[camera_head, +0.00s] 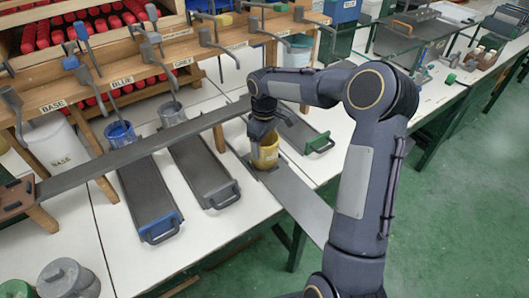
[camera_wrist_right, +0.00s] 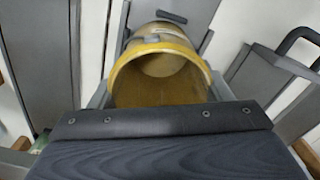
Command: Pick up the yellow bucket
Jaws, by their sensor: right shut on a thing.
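The yellow bucket (camera_head: 266,154) stands on the grey tray strip at the middle of the table in the head view. My right gripper (camera_head: 262,133) comes down over it from above and is shut on it. In the right wrist view the yellow bucket (camera_wrist_right: 165,65) shows its open mouth and yellow rim, with the gripper's dark body in front of its near side. The fingertips are mostly hidden. Whether the bucket touches the tray cannot be told. My left gripper is not in view.
A blue-handled tray (camera_head: 150,192) and a grey-handled tray (camera_head: 202,165) lie left of the bucket. A green-handled tray (camera_head: 305,132) lies to its right. A wooden rack (camera_head: 110,85) with hanging tools stands behind. A blue bucket (camera_head: 120,133) and a grey bucket (camera_head: 172,113) stand below it.

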